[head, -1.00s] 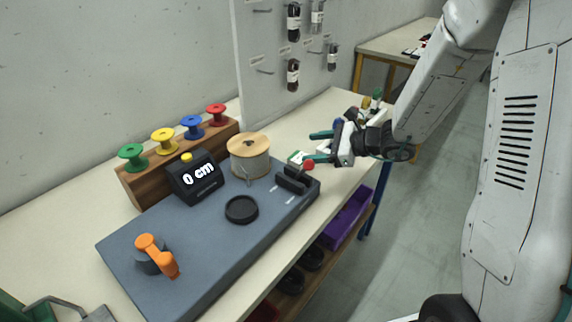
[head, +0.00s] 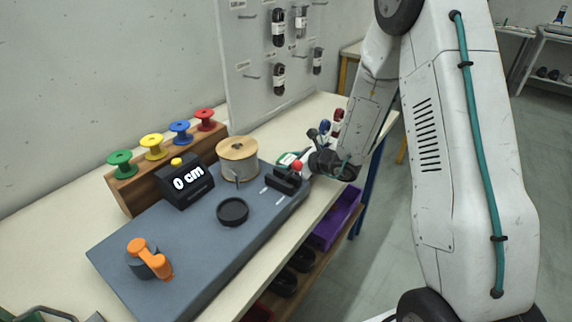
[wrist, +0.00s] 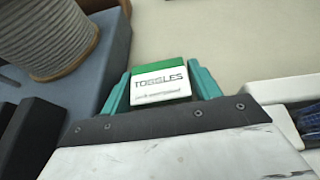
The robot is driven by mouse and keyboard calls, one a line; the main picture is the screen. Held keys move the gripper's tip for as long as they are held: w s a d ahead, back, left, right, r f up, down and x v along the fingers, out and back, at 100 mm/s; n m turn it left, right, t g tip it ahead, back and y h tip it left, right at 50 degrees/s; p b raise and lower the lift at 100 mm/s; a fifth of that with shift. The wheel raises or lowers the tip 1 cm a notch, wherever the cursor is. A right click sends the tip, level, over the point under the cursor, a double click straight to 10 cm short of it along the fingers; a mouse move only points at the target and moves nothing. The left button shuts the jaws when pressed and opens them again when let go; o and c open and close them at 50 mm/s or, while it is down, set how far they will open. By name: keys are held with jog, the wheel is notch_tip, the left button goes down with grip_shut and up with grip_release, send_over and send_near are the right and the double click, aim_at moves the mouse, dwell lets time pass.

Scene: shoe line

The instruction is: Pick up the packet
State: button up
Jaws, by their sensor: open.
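The packet (wrist: 160,82) is white with a green band and reads "TOGGLES". In the wrist view it lies between the two teal fingers of my gripper (wrist: 161,88), near their tips. The fingers are open, one on each side of it; a narrow gap or light contact at the sides cannot be told apart. In the head view the packet (head: 287,158) shows small on the bench, just beyond the grey board, with my gripper (head: 304,161) low beside it. The gripper partly hides the area there.
A wooden-topped spool of cord (head: 238,160) stands on the grey board (head: 200,245), left of the packet. A black block with a red knob (head: 297,166) is close to my gripper. A white pegboard (head: 250,75) rises behind. Bare bench (wrist: 220,35) lies past the packet.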

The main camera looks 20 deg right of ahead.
jog(key=shift+w+a+f, duration=0.1)
jog(key=shift+w+a, duration=0.1)
jog(key=c, duration=0.8)
